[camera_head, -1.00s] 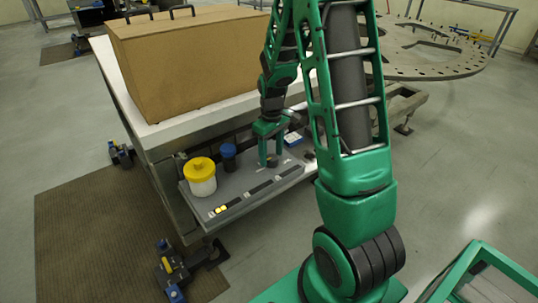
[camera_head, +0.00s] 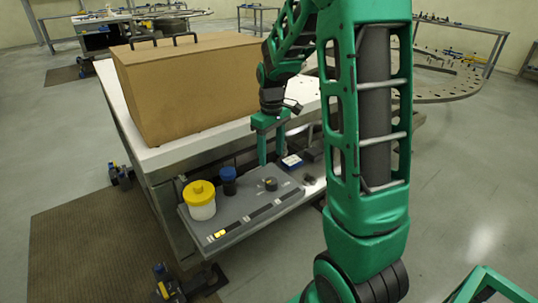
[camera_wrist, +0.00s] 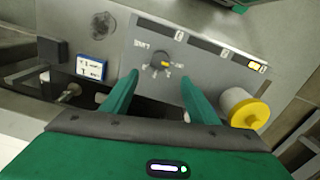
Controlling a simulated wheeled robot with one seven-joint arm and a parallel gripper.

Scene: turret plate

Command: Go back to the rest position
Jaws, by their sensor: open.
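My gripper (camera_head: 272,160) is open and empty above the grey control panel (camera_head: 240,198). Its two green fingers also show in the wrist view (camera_wrist: 158,80), spread apart on either side of the dark rotary knob (camera_wrist: 160,61) in that picture. In the head view the knob (camera_head: 270,184) stands clear below the fingertips, with nothing touching it. In the wrist view a yellow mark shows on the knob's right side. My green arm reaches across the right half of the head view.
A blue-and-white box (camera_head: 292,161) lies near the gripper. A large cardboard box (camera_head: 195,90) stands on the white table behind. Open floor lies at right.

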